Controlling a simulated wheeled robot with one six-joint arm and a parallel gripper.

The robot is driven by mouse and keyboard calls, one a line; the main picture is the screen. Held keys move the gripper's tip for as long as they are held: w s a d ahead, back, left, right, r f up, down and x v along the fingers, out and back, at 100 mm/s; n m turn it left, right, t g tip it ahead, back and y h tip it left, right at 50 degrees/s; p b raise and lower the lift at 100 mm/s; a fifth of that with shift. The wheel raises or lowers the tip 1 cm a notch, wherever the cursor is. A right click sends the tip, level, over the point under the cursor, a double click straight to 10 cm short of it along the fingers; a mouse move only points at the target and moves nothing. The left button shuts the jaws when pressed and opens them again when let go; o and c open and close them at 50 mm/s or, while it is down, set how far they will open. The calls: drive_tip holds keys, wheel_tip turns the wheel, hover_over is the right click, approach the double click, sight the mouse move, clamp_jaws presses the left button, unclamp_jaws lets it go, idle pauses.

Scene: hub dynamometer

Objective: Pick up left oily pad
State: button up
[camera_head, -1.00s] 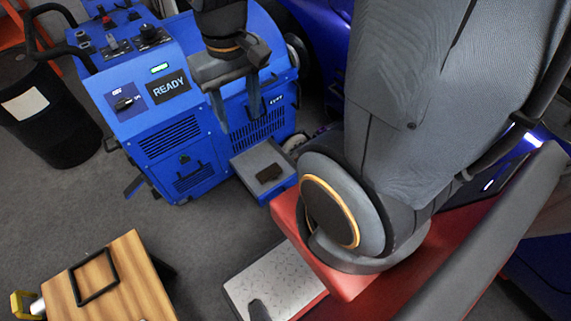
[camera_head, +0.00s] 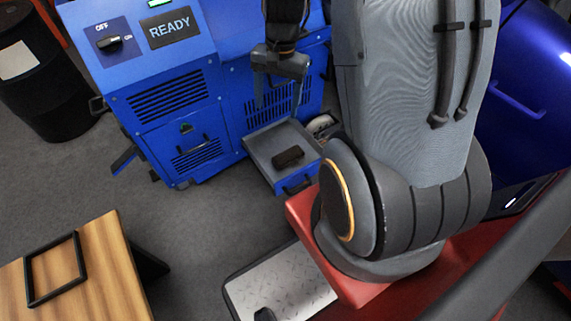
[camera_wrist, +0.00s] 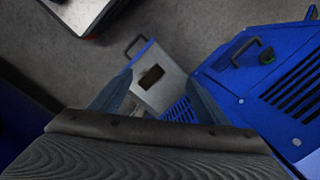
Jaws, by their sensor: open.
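One dark brown pad (camera_head: 287,156) lies in the open grey tray (camera_head: 262,147) of a blue drawer at the foot of the blue machine. I see no second pad, so I cannot tell left from right. In the wrist view the pad (camera_wrist: 151,76) shows in the tray (camera_wrist: 166,92), between my finger lines. My gripper (camera_head: 279,103) is open and empty, fingers pointing down, in front of the machine and apart from the pad. Its fingers also show in the wrist view (camera_wrist: 160,80).
The blue machine (camera_head: 175,130) with a READY display stands behind the drawer. A wooden table (camera_head: 100,275) bearing a black square frame (camera_head: 55,268) is at front left. A black drum (camera_head: 40,90) stands at far left. Grey floor between table and machine is clear.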

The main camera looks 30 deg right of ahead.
sight(288, 155)
drive_tip(key=w+d+f+m+b, duration=0.2)
drive_tip(key=f+b, duration=0.3)
drive_tip(key=f, duration=0.4)
drive_tip(key=w+d+f+m+b, duration=0.2)
drive_tip(key=d+f+b, duration=0.2)
drive_tip(key=f, duration=0.5)
drive_tip(key=w+d+f+m+b, duration=0.2)
drive_tip(key=f+b, duration=0.3)
drive_tip(key=f, duration=0.4)
drive_tip(key=shift+w+d+f+m+y+b, duration=0.15)
drive_tip(key=shift+w+d+m+y+b, duration=0.2)
drive_tip(key=shift+d+m, duration=0.25)
drive_tip(key=shift+f+b, duration=0.3)
drive_tip(key=shift+f, duration=0.35)
drive_tip(key=shift+s+a+f+b, duration=0.1)
drive_tip(key=shift+a+f+b, duration=0.05)
drive_tip(key=shift+f+b, duration=0.8)
drive_tip(key=shift+a+f+b, duration=0.2)
drive_tip(key=shift+f+b, duration=0.4)
drive_tip(key=shift+f, duration=0.7)
drive_tip(key=shift+s+a+f+b, duration=0.1)
drive_tip(key=shift+a+f+b, duration=0.05)
drive_tip(key=shift+f+b, duration=0.8)
drive_tip(key=shift+f, duration=0.1)
drive_tip(key=c, duration=1.1)
drive_tip(key=shift+c, duration=0.2)
